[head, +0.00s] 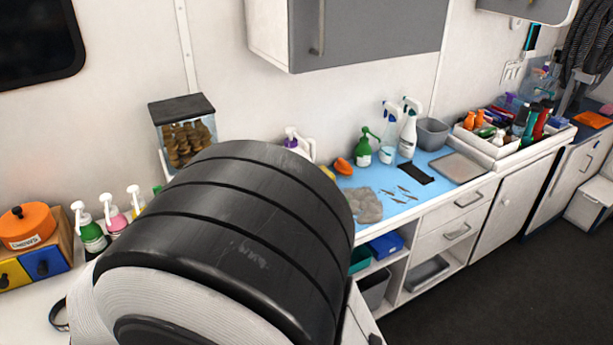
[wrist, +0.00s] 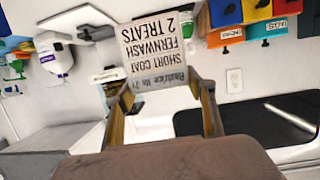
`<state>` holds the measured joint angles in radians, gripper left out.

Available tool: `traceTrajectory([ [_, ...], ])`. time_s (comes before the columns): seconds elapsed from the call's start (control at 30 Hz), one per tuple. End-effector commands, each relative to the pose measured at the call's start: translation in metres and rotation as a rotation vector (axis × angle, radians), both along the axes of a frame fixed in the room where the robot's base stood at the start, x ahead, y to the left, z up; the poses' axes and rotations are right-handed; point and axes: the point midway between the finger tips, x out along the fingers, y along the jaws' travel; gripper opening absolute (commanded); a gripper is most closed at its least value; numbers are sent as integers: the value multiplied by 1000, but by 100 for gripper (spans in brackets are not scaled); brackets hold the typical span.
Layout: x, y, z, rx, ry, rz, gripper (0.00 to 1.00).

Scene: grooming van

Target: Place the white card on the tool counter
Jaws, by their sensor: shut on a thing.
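The white card (wrist: 158,45) stands between the fingertips of my gripper (wrist: 163,92) in the wrist view. My gripper is shut on its lower part, and the printed face shows upside down, with words such as "SHORT COAT" and "2 TREATS". The head view shows neither card nor gripper; my own dark arm fills its middle. A counter with a blue top (head: 373,176) runs along the wall at right in the head view. Small metal tools (head: 400,195), a black strip (head: 416,172) and a grey cloth (head: 366,205) lie on it.
Spray bottles (head: 387,142) and a grey bin (head: 432,134) line the counter's back. A grey flat tray (head: 457,167) and a full white caddy (head: 514,140) stand further right.

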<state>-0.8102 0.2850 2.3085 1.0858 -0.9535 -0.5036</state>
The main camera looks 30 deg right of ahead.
Motion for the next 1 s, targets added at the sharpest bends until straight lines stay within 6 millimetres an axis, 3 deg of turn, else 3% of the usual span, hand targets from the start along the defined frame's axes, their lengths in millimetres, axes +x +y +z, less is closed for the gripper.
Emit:
traceTrajectory([
  [0.57,92,-98,46,1,-3,-164,29],
  [1.0,142,-196,83,1,-4,-281,29],
])
